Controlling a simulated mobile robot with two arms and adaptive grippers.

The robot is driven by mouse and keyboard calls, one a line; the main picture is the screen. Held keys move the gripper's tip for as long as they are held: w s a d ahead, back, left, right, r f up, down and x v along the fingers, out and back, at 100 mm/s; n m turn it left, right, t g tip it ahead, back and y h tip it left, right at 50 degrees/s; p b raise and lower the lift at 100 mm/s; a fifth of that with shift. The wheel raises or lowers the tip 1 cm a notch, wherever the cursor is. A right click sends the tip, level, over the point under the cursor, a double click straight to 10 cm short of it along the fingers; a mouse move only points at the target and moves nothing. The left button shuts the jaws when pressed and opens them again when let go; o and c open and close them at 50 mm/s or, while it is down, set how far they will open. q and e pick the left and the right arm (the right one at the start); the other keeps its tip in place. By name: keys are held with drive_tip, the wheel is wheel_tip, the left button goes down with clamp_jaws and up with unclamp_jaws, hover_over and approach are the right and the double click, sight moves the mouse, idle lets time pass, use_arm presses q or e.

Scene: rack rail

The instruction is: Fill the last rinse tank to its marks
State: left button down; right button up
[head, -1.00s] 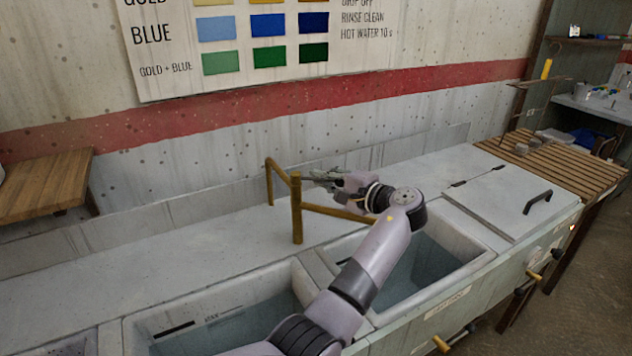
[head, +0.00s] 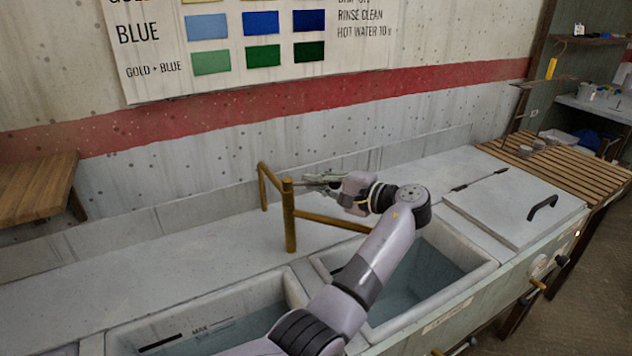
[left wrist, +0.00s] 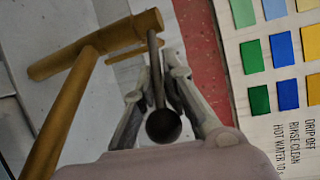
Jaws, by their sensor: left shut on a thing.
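The brass tap (head: 290,218) stands behind the tanks. Its spout reaches right toward the right tank (head: 490,268), and its end is hidden behind my left arm. In the left wrist view, a dark lever with a ball knob (left wrist: 163,126) runs from the tap's top. My left gripper (head: 322,178) is shut on this lever, its fingers on either side. The right tank has a bluish interior partly covered by my arm. The left tank (head: 262,285) shows a dark line with small lettering on its inner wall. I cannot make out either water level. My right gripper is not in view.
A lidded section (head: 520,205) with a black handle lies right of the tanks, and a slatted wooden board (head: 570,170) beyond it. A wooden shelf (head: 35,185) juts out at left. A colour chart hangs on the wall behind. The ledge left of the tap is clear.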

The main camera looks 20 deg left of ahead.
use_arm(q)
drive_tip(key=shift+w+d, duration=0.1)
idle(0.3)
drive_tip(key=c, duration=1.7)
unclamp_jaws()
drive_tip(key=shift+w+f, duration=0.1)
drive_tip(key=shift+w, duration=0.05)
